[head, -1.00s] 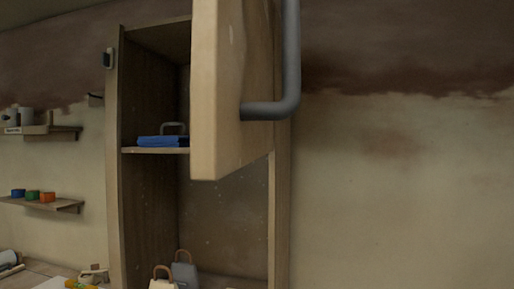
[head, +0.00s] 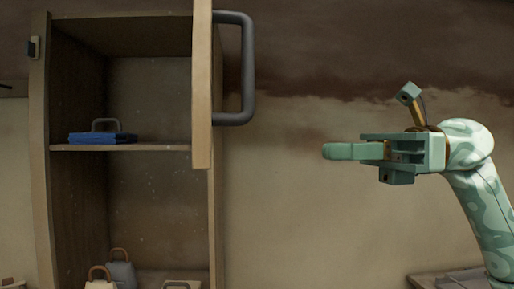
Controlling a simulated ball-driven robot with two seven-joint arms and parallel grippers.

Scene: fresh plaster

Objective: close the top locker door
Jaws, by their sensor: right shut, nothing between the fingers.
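The top locker door (head: 202,95) stands wide open, seen nearly edge-on, hinged at the right side of the locker (head: 42,170). Its grey bar handle (head: 247,70) sticks out to the right. My right gripper (head: 328,151) is to the right of the door and apart from it, pointing left, a little below the handle. Its fingers are shut and empty. The upper compartment is open to view, with a blue folded item (head: 102,138) on its shelf. My left gripper is not in view.
The shelf (head: 150,147) divides the locker. Bags, one cream (head: 101,284) and one grey (head: 122,272), stand in the lower compartment. A dark latch piece (head: 34,48) sits on the left post. The wall right of the door is bare. A low wooden surface (head: 450,280) lies at bottom right.

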